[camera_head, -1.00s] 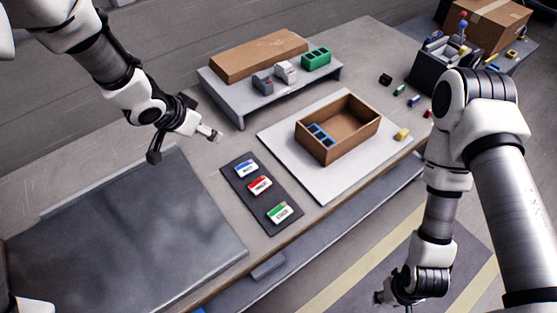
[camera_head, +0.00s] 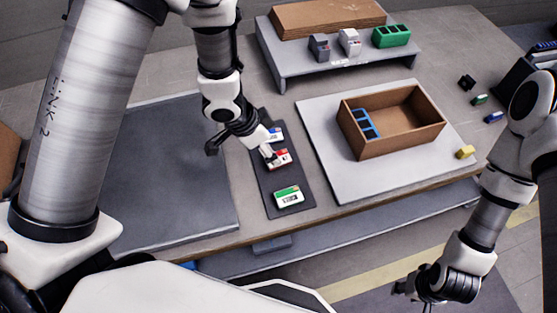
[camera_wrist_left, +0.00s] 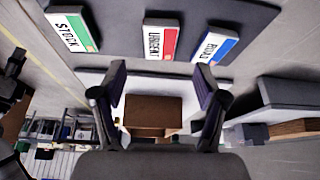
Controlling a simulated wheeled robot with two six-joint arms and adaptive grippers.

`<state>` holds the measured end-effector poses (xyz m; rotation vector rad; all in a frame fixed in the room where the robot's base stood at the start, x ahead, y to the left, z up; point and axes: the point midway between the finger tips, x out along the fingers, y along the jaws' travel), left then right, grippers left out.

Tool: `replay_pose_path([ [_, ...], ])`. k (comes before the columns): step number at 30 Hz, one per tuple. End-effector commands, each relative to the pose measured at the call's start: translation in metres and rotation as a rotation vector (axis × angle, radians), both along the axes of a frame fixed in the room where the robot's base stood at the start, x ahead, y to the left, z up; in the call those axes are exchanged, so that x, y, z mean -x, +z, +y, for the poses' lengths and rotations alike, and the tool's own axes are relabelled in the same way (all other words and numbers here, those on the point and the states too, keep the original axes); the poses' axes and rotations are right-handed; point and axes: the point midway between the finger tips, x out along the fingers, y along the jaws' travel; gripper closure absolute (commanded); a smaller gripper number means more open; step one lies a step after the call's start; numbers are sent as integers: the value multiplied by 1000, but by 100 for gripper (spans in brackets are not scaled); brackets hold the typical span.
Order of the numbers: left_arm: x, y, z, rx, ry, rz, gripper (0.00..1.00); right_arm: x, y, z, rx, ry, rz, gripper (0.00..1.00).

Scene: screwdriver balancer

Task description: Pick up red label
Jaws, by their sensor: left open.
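The red label (camera_head: 280,160) lies on a dark strip (camera_head: 264,184) between a blue label (camera_head: 275,135) and a green label (camera_head: 288,197). My left gripper (camera_head: 266,152) is above the strip, beside the red label's upper left in the head view, and partly covers it. In the left wrist view, the red label (camera_wrist_left: 162,42) reads URGENT and is ahead of the two spread, empty fingers (camera_wrist_left: 162,78). Whether the fingers touch it is unclear. My right gripper (camera_head: 402,288) hangs low at the right, away from the labels; its jaws are too small to read.
A brown box (camera_head: 420,140) with a blue divided insert (camera_head: 366,123) stands on a white board (camera_head: 335,180). A grey riser (camera_head: 290,75) stands behind it. A dark mat (camera_head: 180,195) lies flat at the left, with clear surface.

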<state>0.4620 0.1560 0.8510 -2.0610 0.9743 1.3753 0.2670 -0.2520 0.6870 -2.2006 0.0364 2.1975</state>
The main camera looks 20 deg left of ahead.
Motion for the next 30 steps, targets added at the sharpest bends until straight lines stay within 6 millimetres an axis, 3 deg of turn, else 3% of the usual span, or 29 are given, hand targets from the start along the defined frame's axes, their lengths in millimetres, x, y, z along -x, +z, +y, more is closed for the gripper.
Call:
replay_pose_path([
  [9, -7, -51, -9, -1, 0, 1, 27, 0, -14, 0, 0, -1, 0, 60],
  [17, -8, -54, -10, 0, 0, -1, 27, 0, -14, 0, 0, -1, -1, 60],
  [21, -8, -54, -10, 0, 1, 0, 74, 0, -14, 0, 0, -1, -1, 60],
  [30, -9, -54, -10, 0, 1, -1, 75, 0, -14, 0, 0, -1, -1, 60],
])
